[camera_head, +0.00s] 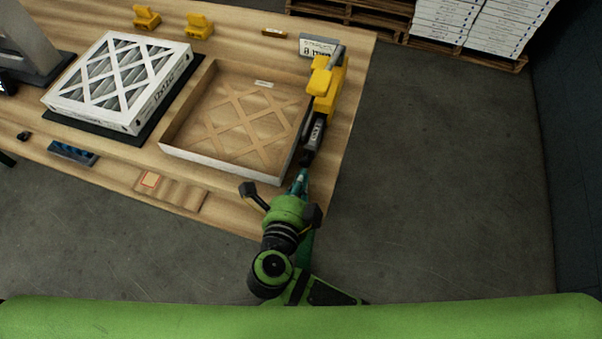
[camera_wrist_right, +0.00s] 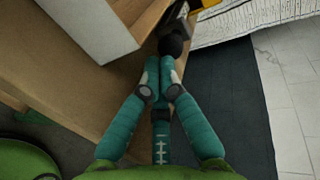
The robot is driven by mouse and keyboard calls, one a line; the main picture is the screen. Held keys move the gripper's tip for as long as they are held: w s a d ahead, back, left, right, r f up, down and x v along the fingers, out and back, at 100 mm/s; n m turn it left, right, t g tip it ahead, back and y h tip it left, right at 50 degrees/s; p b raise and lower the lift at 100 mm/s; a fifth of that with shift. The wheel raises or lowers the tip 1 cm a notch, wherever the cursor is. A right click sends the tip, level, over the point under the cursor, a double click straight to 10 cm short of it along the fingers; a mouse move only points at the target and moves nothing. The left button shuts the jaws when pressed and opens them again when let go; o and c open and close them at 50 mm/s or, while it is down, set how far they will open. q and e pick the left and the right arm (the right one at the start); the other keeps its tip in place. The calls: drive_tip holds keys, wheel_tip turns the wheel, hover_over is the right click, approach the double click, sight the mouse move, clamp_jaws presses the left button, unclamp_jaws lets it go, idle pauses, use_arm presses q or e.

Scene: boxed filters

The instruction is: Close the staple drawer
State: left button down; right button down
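The yellow stapling machine (camera_head: 325,85) stands at the right edge of the workbench. Its grey staple drawer (camera_head: 316,134), with a white label, sticks out from the machine's near end. A dark knob (camera_head: 307,157) is at the drawer's front; it also shows in the right wrist view (camera_wrist_right: 172,45). My right gripper (camera_head: 301,178) is just in front of the knob. In the right wrist view its teal fingers (camera_wrist_right: 160,72) are together at the tips, close to the knob; whether they touch it I cannot tell. My left gripper is not in view.
An open cardboard tray (camera_head: 176,152) with a lattice lies just left of the drawer. A white framed filter (camera_head: 120,75) sits further left. Yellow blocks (camera_head: 199,27) stand at the back. Bare floor (camera_head: 450,180) lies right of the workbench; stacked boxes (camera_head: 480,25) stand behind.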

sight(311, 152)
drive_tip(key=shift+w, duration=0.15)
drive_tip(key=w+d, duration=0.1)
drive_tip(key=w, duration=0.1)
drive_tip(key=w+d, duration=0.1)
drive_tip(key=w, duration=0.2)
drive_tip(key=w+d, duration=0.1)
drive_tip(key=w, duration=0.2)
drive_tip(key=shift+w+p, duration=0.25)
drive_tip(key=shift+p, duration=0.1)
drive_tip(key=shift+a, duration=0.1)
